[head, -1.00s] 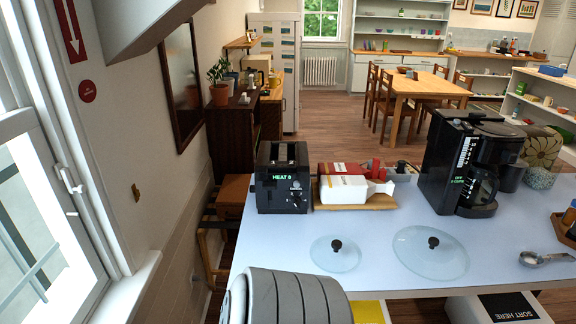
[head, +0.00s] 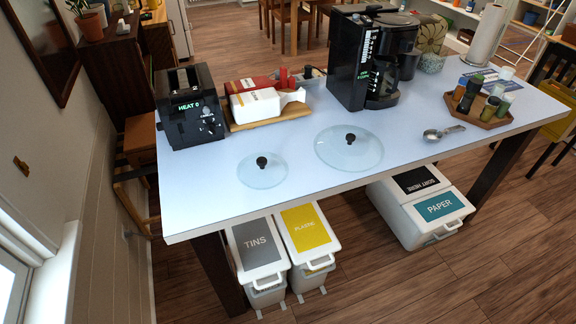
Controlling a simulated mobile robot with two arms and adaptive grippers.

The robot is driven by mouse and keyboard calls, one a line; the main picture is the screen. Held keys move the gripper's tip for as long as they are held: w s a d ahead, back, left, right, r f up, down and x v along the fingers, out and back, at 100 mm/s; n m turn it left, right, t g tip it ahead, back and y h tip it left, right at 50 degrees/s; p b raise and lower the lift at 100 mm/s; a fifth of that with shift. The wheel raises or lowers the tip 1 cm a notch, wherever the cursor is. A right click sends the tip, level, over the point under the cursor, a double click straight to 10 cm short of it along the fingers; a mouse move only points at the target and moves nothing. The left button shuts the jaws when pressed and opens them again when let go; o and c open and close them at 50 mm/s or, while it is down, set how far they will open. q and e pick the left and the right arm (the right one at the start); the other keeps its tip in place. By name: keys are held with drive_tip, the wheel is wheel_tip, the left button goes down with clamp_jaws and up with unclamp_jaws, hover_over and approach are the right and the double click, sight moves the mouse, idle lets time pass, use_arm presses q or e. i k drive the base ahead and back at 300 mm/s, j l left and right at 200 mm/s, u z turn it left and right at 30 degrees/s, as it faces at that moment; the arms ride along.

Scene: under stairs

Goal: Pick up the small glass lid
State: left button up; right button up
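In the head view the small glass lid (head: 262,172) lies flat near the front edge of the pale blue table (head: 210,205), with its black knob upward. A larger glass lid (head: 347,150), also with a black knob, lies to its right with a narrow gap between them. Neither of my grippers is in view, and nothing touches the small lid.
A black toaster (head: 190,110) stands behind left of the small lid. White and red boxes lie on a wooden board (head: 300,108). A coffee maker (head: 365,60), metal scoop (head: 440,133) and spice tray (head: 485,118) stand rightward. Sorting bins (head: 258,245) sit below.

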sight(260, 170)
drive_tip(key=u, duration=0.3)
drive_tip(key=z, duration=5.65)
drive_tip(key=k+j+z, duration=0.1)
drive_tip(key=z, duration=1.9)
drive_tip(key=k+z, duration=0.15)
drive_tip(key=z, duration=0.35)
drive_tip(key=k+l+z, duration=0.1)
drive_tip(key=z, duration=0.4)
drive_tip(key=k+l+z, duration=0.15)
drive_tip(key=z, duration=0.35)
drive_tip(key=k+l+z, duration=0.1)
drive_tip(key=z, duration=0.4)
